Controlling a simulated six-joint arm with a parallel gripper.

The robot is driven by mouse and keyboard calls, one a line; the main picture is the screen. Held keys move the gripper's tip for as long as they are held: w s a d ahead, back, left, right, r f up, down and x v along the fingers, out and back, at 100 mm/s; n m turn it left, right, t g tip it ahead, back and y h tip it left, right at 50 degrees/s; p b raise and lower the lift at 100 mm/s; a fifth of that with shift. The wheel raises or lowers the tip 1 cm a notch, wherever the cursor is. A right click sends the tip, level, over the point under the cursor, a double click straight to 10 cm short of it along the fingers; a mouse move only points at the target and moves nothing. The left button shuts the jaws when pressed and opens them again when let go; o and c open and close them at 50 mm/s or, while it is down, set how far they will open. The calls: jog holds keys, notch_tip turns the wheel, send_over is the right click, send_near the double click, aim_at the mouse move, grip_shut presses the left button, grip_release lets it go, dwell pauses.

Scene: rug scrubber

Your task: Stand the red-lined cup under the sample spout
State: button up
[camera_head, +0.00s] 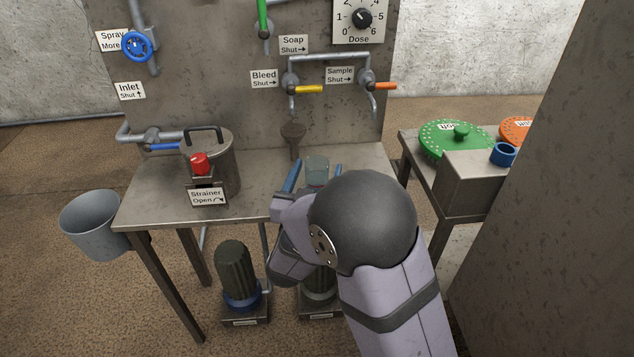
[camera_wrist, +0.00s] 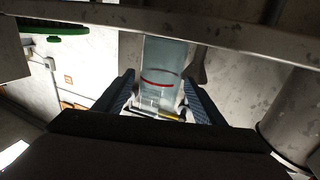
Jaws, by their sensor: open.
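The clear cup (camera_head: 317,168) is at the bench's front right, its lower part hidden behind my gripper. In the wrist view the cup (camera_wrist: 163,58) shows a red line around it. My gripper (camera_head: 315,178) is open, with its blue fingers on either side of the cup. In the wrist view my gripper (camera_wrist: 161,100) has the cup between and beyond its fingers; I cannot tell if they touch it. The sample spout (camera_head: 374,106) hangs from the panel, behind and right of the cup. Its orange handle (camera_head: 384,86) points right.
The strainer pot (camera_head: 220,165) stands left on the bench (camera_head: 150,207). A brown funnel-like piece (camera_head: 293,131) is behind the cup. The bleed valve's yellow handle (camera_head: 309,89) is left of the sample valve. A side table (camera_head: 415,150) carries a green lid (camera_head: 446,139) and a blue ring (camera_head: 503,154).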

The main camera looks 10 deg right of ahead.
aim_at(319, 166)
jog(key=shift+x, duration=1.9)
jog(key=c, duration=1.2)
jog(key=shift+c, duration=0.2)
